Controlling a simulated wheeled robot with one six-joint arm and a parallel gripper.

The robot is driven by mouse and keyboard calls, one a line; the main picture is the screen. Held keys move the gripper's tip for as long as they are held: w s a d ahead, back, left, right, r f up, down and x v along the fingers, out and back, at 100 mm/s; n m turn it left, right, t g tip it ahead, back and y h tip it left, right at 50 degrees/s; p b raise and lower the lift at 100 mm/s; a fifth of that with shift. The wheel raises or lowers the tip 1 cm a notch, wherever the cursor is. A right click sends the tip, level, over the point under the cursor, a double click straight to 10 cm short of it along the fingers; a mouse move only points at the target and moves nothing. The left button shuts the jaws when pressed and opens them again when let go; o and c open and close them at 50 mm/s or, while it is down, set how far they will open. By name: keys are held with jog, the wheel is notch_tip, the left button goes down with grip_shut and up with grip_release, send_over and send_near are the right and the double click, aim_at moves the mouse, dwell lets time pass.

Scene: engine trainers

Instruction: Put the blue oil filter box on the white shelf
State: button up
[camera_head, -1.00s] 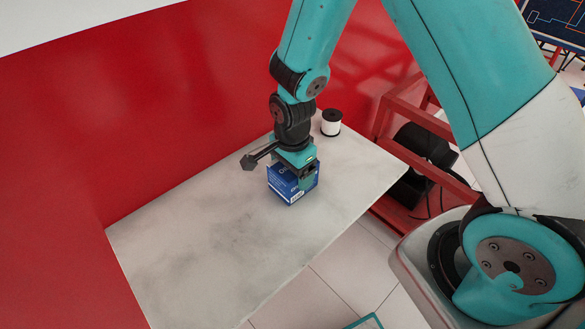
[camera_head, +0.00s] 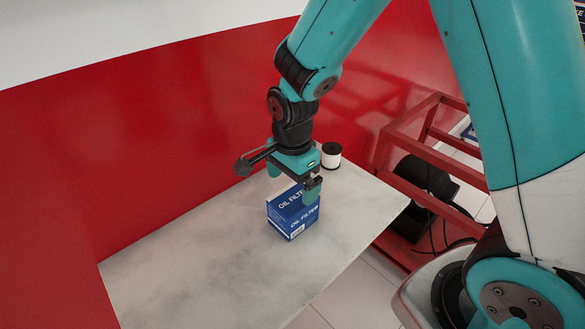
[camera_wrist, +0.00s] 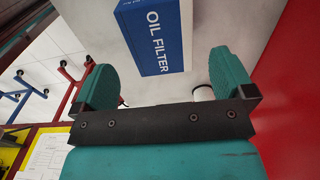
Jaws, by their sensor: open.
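The blue oil filter box (camera_head: 292,212) stands on a whitish marbled shelf (camera_head: 205,265) fixed along the red wall. Its top and side carry white "OIL FILTER" lettering. My gripper (camera_head: 297,186) is open and just above the box, with its fingers at the level of the box top or a little higher. In the wrist view the box (camera_wrist: 158,35) lies beyond the two teal fingertips (camera_wrist: 163,72), with a gap on both sides. The fingers do not appear to touch it. The far lower side of the box is hidden.
A white cylinder with a black top (camera_head: 331,155) stands on the shelf behind the box, close to my gripper. A red metal frame (camera_head: 420,165) is at the shelf's right end. The left part of the shelf is clear.

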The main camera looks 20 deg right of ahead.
notch_tip(320, 180, up, 4)
jog(key=shift+r, duration=0.1)
jog(key=s+a+r+n+y, duration=0.2)
jog(key=s+r+n, duration=0.4)
jog(key=s+n, duration=0.3)
jog(key=s+a+r+n+y, duration=0.2)
jog(key=s+r+n, duration=0.4)
jog(key=s+n, duration=0.3)
jog(key=n, duration=0.3)
jog(key=shift+s+a+r+n, duration=0.15)
jog(key=shift+s+a+n, duration=0.15)
jog(key=shift+a, duration=0.1)
